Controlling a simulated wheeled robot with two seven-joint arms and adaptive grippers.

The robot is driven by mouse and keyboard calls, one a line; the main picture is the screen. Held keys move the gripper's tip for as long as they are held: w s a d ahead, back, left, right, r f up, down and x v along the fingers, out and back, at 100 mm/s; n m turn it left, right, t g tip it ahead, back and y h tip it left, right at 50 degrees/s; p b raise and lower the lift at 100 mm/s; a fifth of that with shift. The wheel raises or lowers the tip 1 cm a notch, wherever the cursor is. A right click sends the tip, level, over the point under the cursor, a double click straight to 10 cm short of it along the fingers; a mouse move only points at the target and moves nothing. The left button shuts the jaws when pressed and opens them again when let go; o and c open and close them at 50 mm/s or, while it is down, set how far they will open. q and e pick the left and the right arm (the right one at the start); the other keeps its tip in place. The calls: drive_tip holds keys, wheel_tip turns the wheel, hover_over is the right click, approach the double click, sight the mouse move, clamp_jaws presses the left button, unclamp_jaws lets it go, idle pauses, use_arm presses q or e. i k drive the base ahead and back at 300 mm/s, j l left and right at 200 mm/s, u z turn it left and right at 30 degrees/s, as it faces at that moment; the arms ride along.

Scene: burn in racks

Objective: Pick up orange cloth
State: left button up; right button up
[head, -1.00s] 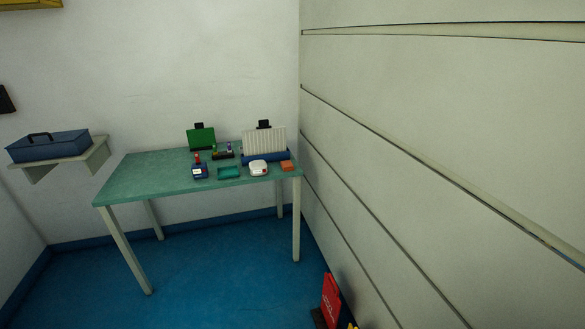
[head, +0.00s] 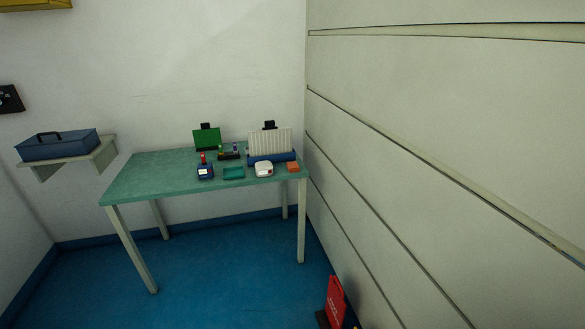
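A small orange item (head: 293,168), likely the orange cloth, lies flat near the right front corner of the green table (head: 150,178). It is small at this distance. A white rounded device (head: 264,169) sits just left of it, and a blue base with a white ribbed panel (head: 270,143) stands behind it. Neither of my grippers shows in the head view.
The table also holds a green tray (head: 233,173), a blue device (head: 205,172) and a green panel (head: 207,138). A panelled wall (head: 450,130) closes the right side. A red sign (head: 335,300) stands at its foot. Blue floor (head: 215,275) is open before the table. A blue toolbox (head: 57,146) rests on a wall shelf.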

sight(291, 166)
drive_tip(key=i+j, duration=0.6)
drive_tip(key=i+j+z, duration=0.15)
drive_tip(key=i+j, duration=0.4)
drive_tip(key=j, duration=0.1)
